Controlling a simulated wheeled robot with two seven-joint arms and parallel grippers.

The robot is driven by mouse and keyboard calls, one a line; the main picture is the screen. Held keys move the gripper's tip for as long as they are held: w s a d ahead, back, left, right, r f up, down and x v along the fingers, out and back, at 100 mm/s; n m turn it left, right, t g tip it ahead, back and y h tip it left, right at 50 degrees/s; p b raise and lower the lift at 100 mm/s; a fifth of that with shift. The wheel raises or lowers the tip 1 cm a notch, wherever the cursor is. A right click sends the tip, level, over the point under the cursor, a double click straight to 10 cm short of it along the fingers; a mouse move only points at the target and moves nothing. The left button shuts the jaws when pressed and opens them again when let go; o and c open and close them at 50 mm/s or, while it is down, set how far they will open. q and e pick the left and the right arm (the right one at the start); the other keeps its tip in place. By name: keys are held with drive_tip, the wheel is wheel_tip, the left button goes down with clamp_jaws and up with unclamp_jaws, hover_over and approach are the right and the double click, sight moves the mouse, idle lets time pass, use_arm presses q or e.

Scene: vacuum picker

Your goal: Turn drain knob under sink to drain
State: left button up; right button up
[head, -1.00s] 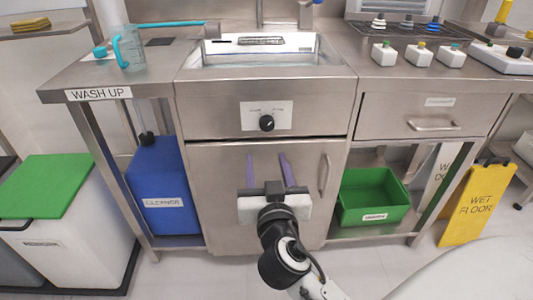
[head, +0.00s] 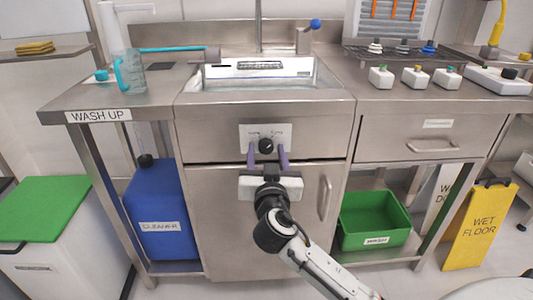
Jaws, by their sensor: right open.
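The drain knob (head: 266,145) is a small black dial on a white label plate (head: 279,132) on the steel panel under the sink (head: 262,75). My right gripper (head: 267,160) is open, with its two purple fingers pointing up at the panel. My left gripper does not show.
A cabinet door with a handle (head: 324,198) is below the panel. A blue cleaner can (head: 162,210) stands on the left and a green bin (head: 376,219) on the right. A drawer (head: 431,138) is right of the knob. A yellow wet floor sign (head: 478,228) stands far right.

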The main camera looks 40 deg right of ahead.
drive_tip(key=c, duration=1.1)
drive_tip(key=shift+o, duration=0.2)
